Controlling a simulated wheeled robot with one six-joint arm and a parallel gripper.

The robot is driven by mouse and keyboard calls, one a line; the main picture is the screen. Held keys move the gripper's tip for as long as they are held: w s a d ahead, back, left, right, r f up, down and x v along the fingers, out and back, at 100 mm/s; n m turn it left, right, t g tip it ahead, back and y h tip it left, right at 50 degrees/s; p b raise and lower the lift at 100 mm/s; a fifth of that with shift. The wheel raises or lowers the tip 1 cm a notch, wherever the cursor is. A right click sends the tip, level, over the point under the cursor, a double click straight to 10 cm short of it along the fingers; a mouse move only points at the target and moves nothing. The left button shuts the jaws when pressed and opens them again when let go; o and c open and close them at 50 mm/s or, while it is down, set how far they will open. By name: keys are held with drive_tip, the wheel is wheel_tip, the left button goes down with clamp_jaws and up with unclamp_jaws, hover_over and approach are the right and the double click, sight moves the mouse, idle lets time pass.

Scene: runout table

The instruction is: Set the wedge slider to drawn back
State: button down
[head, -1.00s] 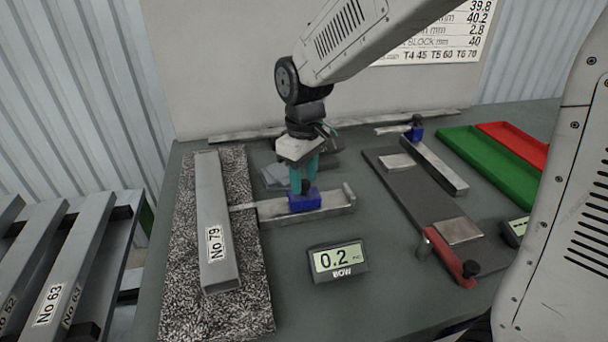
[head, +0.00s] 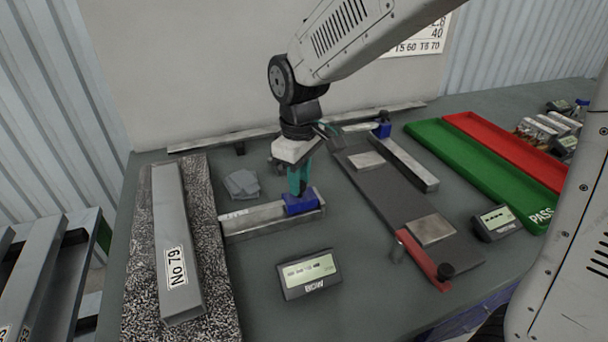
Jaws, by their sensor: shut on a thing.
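The wedge slider is a blue block (head: 300,203) on a pale metal rail (head: 262,220) in the middle of the table. The block sits toward the right end of the rail. My gripper (head: 299,188) comes down from above with teal fingers and is shut on the blue block, partly hiding its top. No thin tongue shows between the rail's left end and the grey bar marked No 79 (head: 172,225). The bar lies on the speckled slab (head: 135,250) at left. A small display (head: 310,274) in front shows dashes or a similar faint reading, too small to read surely.
A dark plate with a red lever (head: 422,260) lies to the right. Another rail with a blue block (head: 383,130) stands behind it. Green (head: 440,135) and red (head: 475,128) trays lie at far right.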

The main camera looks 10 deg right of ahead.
sight(302, 183)
drive_tip(key=shift+d, duration=0.15)
drive_tip(key=c, duration=1.1)
unclamp_jaws()
drive_tip(key=shift+d, duration=0.15)
drive_tip(key=shift+c, duration=0.2)
drive_tip(key=shift+r, duration=0.2)
wheel_tip(302, 183, up, 8)
drive_tip(key=shift+f, duration=0.25)
